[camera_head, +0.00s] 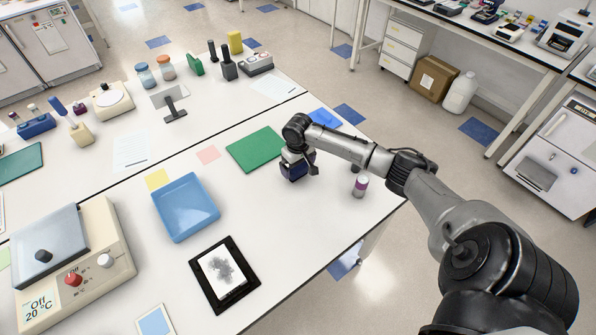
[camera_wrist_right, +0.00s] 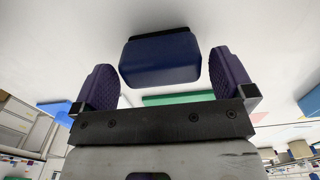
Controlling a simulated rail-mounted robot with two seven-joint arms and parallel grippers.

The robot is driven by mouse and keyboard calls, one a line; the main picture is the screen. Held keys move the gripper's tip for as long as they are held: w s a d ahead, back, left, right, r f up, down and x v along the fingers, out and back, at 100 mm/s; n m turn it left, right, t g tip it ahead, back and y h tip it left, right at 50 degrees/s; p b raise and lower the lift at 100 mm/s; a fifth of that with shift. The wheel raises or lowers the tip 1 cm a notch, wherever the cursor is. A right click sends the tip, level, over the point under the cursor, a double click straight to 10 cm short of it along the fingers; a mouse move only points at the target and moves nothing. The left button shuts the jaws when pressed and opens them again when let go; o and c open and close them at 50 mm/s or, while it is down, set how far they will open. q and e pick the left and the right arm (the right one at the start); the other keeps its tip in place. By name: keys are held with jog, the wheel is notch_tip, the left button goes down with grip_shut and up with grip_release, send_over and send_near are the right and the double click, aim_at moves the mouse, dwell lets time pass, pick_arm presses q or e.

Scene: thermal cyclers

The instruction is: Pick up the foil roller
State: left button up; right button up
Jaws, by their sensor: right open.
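A dark blue, rounded block, which I take to be the foil roller (camera_head: 293,172), is on the white bench just right of the green mat. My right gripper (camera_head: 300,165) is over it and partly hides it. In the right wrist view the dark blue foil roller (camera_wrist_right: 160,60) lies between the two purple-padded fingers of the right gripper (camera_wrist_right: 162,85). Gaps show on both sides, so the fingers are open around it and not closed on it. My left gripper is not in view.
A green mat (camera_head: 256,149), a blue tray (camera_head: 186,208) and a black-framed plate (camera_head: 225,275) lie to the left. Bare bench lies in front of the gripper.

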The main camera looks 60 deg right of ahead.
jog(key=shift+f, duration=1.45)
jog(key=c, duration=0.9)
